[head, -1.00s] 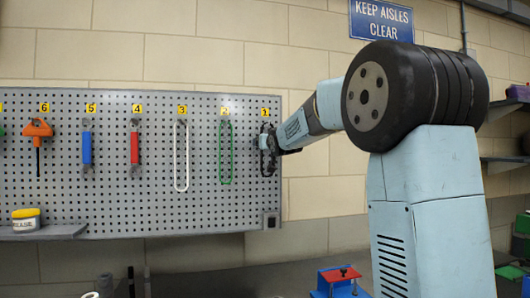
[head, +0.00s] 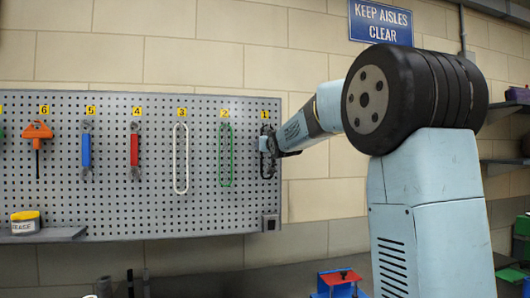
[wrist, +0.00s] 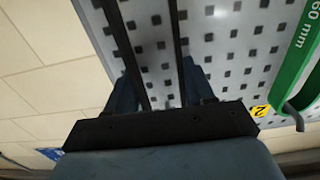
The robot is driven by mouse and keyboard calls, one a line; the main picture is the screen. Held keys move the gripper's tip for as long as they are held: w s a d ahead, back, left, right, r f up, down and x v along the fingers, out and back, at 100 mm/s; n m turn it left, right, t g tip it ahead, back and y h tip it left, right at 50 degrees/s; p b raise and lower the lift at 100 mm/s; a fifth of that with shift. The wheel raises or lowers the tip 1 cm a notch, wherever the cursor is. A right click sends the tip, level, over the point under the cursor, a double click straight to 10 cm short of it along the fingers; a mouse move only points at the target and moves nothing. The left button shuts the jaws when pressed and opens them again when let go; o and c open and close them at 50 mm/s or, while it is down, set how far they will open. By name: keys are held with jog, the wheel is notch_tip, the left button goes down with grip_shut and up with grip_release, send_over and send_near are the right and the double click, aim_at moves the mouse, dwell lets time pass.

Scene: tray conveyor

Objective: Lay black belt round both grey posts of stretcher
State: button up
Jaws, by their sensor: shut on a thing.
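The black belt (head: 268,170) hangs as a long loop under label 1 at the right end of the pegboard. My gripper (head: 270,144) is at its upper half and is shut on it. In the wrist view two dark strands of the belt (wrist: 178,45) run up between the blue fingers of my gripper (wrist: 160,90), against the pegboard. The exact grip is partly hidden. Two short dark upright posts (head: 130,284) show at the bottom edge of the head view; I cannot tell whether they belong to the stretcher.
The pegboard (head: 105,205) also carries a green belt (head: 226,156), a white belt (head: 181,158) and several tools. A grease tub (head: 26,222) stands on a small shelf at left. A blue-and-red device (head: 340,280) is below right.

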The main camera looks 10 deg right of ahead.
aim_at(269, 124)
jog(key=shift+s+r, duration=0.2)
jog(key=shift+r, duration=3.3)
jog(key=shift+s+a, duration=0.15)
jog(key=shift+s, duration=1.95)
jog(key=s+r, duration=0.1)
jog(key=s, duration=1.4)
jog(key=shift+s+r, duration=0.25)
jog(key=shift+r, duration=0.15)
jog(key=shift+s, duration=0.1)
jog(key=s, duration=0.7)
jog(key=shift+s, duration=0.15)
